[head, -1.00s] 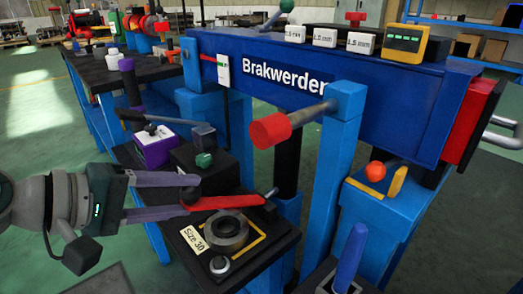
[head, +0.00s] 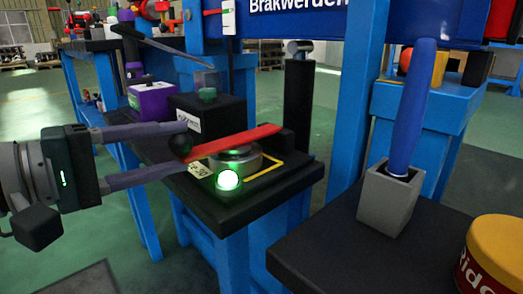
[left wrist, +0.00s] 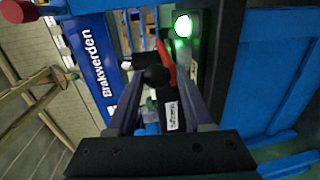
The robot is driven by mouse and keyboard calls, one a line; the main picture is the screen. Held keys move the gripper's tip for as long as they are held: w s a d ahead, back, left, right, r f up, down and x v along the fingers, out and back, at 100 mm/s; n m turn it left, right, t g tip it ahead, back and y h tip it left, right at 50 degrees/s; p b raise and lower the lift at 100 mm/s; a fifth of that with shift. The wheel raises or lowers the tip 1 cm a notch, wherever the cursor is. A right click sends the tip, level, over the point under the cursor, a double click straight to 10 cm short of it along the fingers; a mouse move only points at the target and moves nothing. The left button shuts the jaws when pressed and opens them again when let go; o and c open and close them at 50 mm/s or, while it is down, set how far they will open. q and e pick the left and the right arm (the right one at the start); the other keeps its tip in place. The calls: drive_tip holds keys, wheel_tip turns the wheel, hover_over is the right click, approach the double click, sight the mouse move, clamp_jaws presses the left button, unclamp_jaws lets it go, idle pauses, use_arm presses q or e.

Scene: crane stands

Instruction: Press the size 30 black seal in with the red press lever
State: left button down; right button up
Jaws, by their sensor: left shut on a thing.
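The red press lever (head: 240,141) lies low across the round metal seat (head: 237,164) on the black stand. It also shows in the left wrist view (left wrist: 165,60). My left gripper (head: 184,146) is shut on the lever's black ball knob (head: 180,146), with a finger on either side. The lever covers the seat's upper part, and I cannot make out the black seal. The "Size 30" label (head: 198,169) is partly hidden. A lamp (head: 228,181) in front of the seat glows green, also in the left wrist view (left wrist: 183,26). My right gripper is not in view.
A black box (head: 215,115) with a green knob and a purple box (head: 148,97) stand behind the lever. At right, a grey holder (head: 388,198) with a blue handle (head: 409,110) stands near a yellow-topped tin (head: 497,250). A blue post (head: 355,100) rises between the stands.

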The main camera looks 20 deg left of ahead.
use_arm(q)
drive_tip(key=shift+f, duration=0.3)
drive_tip(key=c, duration=0.8)
unclamp_jaws()
drive_tip(key=o, duration=0.3)
drive_tip(key=shift+d, duration=0.1)
drive_tip(key=shift+r, duration=0.1)
drive_tip(key=v, duration=0.9)
drive_tip(key=shift+s+a, duration=0.25)
drive_tip(key=shift+s, duration=0.1)
